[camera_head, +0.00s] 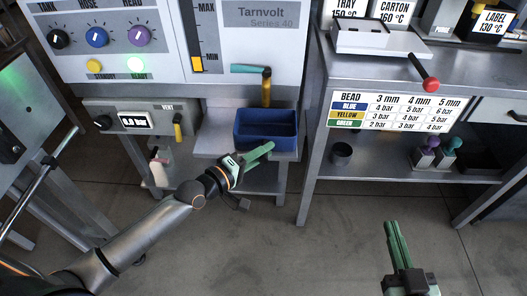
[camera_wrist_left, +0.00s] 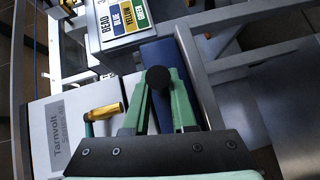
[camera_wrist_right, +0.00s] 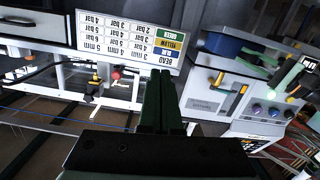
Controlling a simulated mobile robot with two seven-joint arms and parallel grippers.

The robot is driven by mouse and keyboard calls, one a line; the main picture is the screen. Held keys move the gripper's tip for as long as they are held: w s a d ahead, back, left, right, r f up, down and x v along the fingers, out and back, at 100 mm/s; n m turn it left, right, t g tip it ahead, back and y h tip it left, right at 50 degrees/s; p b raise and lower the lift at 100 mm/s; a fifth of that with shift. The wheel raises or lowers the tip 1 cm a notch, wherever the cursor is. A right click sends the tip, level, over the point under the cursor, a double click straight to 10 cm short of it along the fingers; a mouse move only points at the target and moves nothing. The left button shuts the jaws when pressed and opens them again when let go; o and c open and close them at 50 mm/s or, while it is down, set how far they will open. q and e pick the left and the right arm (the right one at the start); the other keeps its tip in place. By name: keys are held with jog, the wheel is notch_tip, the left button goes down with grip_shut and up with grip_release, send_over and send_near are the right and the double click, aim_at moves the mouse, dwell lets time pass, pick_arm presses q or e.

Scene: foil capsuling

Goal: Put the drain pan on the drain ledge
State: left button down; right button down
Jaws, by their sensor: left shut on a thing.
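The tap (camera_head: 266,85) stands close above the pan. A grey bench (camera_head: 450,70) with a red-knobbed lever (camera_head: 430,84) is to the right. A cup (camera_head: 342,154) stands on its lower shelf. The floor in front is clear.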

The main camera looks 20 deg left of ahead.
pick_arm(q)
jog(key=c, duration=0.7)
grip_release()
jog(key=shift+c, duration=0.2)
pick_arm(e)
jog(key=shift+r, duration=0.1)
pick_arm(q)
jog(key=shift+r, duration=0.15)
jog(key=p+v, duration=0.2)
jog(key=v, duration=0.9)
jog(key=s+d+f+m+g+y, duration=0.3)
jog(key=s+d+f+m, duration=0.3)
jog(key=m, duration=0.8)
jog(key=shift+s+d+f+y, duration=0.35)
jog(key=shift+s+f+y, duration=0.25)
jog(key=shift+s+f, duration=0.95)
pick_arm(e)
jog(key=s+f+m+g+h, duration=0.1)
jog(key=s+f+g, duration=0.3)
jog(key=f, duration=0.7)
jog(key=shift+s+g, duration=0.15)
jog(key=shift+g, duration=0.35)
pick_arm(q)
jog(key=shift+w+f, duration=0.15)
